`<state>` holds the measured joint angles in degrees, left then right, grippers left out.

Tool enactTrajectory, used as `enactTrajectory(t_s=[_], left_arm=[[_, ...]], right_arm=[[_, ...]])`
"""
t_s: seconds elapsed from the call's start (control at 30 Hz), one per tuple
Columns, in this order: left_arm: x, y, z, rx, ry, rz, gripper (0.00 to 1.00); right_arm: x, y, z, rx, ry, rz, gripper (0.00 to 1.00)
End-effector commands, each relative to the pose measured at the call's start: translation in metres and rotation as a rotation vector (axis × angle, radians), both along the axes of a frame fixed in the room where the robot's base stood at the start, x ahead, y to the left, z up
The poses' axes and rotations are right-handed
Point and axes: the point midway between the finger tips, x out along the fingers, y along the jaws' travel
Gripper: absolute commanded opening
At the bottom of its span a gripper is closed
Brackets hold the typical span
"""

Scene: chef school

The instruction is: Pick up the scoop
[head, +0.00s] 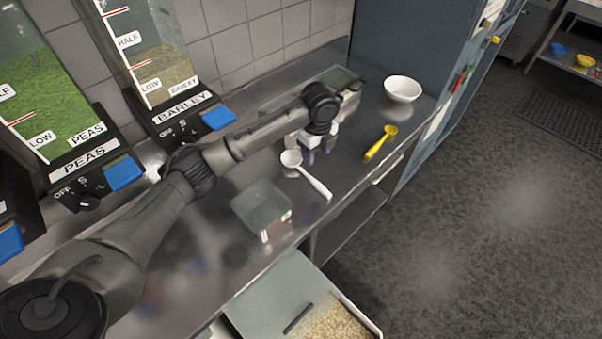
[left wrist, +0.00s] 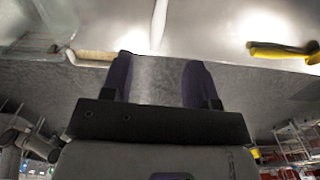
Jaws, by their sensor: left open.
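A white scoop (head: 312,180) lies on the metal counter, its round bowl toward the wall and its handle toward the front edge. Its handle also shows at the top of the left wrist view (left wrist: 159,22). A yellow scoop (head: 381,142) lies farther right on the counter; part of it shows at the right of the left wrist view (left wrist: 278,51). My left gripper (head: 319,151) is over the counter between the two scoops, closer to the white one's bowl. Its fingers (left wrist: 159,82) are apart with nothing between them. My right gripper is not in view.
A clear square container (head: 262,208) stands left of the white scoop. A white bowl (head: 402,88) stands at the counter's far end beside a blue-grey cabinet (head: 400,40). Peas (head: 45,100) and barley (head: 165,80) dispensers line the wall. An open bin of grain (head: 335,322) is below the front edge.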

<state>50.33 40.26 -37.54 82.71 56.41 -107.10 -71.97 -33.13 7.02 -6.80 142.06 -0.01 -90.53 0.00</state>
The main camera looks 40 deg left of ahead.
Motion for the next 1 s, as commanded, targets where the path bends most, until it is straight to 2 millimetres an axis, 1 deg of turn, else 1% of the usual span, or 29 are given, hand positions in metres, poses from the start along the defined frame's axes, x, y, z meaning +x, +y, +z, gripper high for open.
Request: enactTrajectory(t_s=[0.03,0.2,0.4,0.5,0.77,0.87,1.0], left_arm=[[0.000,0.001,-0.008,0.000,0.004,-0.002,0.54],[0.000,0.001,-0.038,-0.001,0.005,-0.002,0.54],[0.000,0.001,-0.066,0.000,0.003,-0.002,0.54],[0.000,0.000,-0.074,-0.001,0.001,-0.003,0.54],[0.000,0.000,-0.082,0.000,0.001,-0.002,0.54],[0.000,0.000,-0.090,0.000,0.002,-0.001,0.54],[0.000,-0.001,-0.108,0.000,0.003,-0.001,0.54]], right_arm=[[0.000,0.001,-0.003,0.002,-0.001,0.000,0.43],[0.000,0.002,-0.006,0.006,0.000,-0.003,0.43],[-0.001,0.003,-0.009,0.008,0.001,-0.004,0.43],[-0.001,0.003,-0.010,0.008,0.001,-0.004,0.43],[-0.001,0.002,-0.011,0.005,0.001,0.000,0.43],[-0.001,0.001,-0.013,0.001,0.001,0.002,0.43],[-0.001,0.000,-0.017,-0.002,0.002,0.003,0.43]])
